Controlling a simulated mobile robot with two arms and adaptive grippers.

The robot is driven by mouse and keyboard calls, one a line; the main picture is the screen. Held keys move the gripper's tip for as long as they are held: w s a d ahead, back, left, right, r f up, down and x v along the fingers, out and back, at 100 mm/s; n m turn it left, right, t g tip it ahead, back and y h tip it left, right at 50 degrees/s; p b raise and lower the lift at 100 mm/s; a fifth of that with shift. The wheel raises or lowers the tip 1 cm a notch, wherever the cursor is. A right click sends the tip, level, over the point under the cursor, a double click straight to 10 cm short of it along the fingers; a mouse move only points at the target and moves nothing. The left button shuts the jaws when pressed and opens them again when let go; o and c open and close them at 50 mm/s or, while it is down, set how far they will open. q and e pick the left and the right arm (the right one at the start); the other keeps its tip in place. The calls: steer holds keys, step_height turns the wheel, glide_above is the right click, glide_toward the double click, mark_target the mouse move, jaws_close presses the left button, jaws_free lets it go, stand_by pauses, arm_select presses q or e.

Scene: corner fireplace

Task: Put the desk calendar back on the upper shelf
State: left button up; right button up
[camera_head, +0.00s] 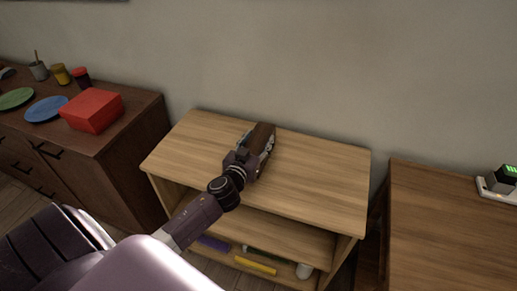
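My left gripper (257,146) is over the top board of a light wooden shelf unit (315,180), with its arm coming in from the lower left. Its fingers lie on both sides of a dark brown upright piece (262,133), which looks like the desk calendar seen nearly edge-on. Most of it is hidden by the gripper, and I cannot tell whether it touches the board. Below the top board is an open shelf (290,236) that looks bare where it shows. My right gripper is not in view.
The lowest level holds a yellow item (256,266), a purple item (214,243) and a white cylinder (304,271). A dark cabinet at left carries a red box (92,110), plates and cups. A brown table (445,225) stands at right. The top board is otherwise clear.

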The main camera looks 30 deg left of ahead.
arm_select(q)
steer(key=c, duration=0.8)
steer(key=shift+r, duration=0.15)
